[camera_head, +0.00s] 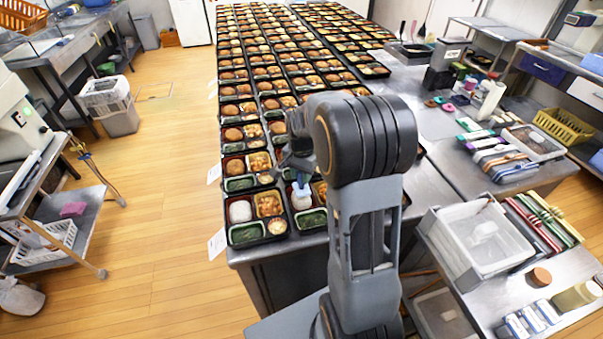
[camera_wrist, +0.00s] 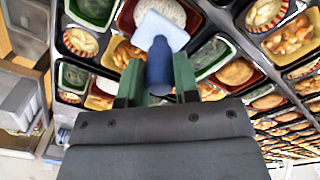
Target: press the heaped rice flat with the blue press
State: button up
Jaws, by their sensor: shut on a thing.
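My gripper (camera_wrist: 158,84) is shut on the dark blue handle of the press (camera_wrist: 160,65). The press has a pale blue flat plate at its far end; it also shows in the head view (camera_head: 301,188), at the near end of the tray rows. In the wrist view, a white heap of rice (camera_wrist: 168,10) lies in a dark red compartment beyond the plate, partly covered by it. Whether the plate touches the rice cannot be told. In the head view, white rice (camera_head: 240,211) shows in the nearest left tray (camera_head: 228,236), left of the press.
Long rows of filled bento trays (camera_head: 262,85) cover the table behind my gripper. A cart with a clear bin (camera_head: 480,238) stands at the right. A side table with tubs and tools (camera_head: 495,150) lies behind it. The wooden floor (camera_head: 150,200) at left is mostly clear.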

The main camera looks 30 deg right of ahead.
aim_at(301, 183)
jog(key=shift+f+b, duration=1.25)
jog(key=shift+f, duration=0.7)
dwell(4.8)
jog(key=shift+r+p, duration=3)
jog(key=shift+r, duration=1.05)
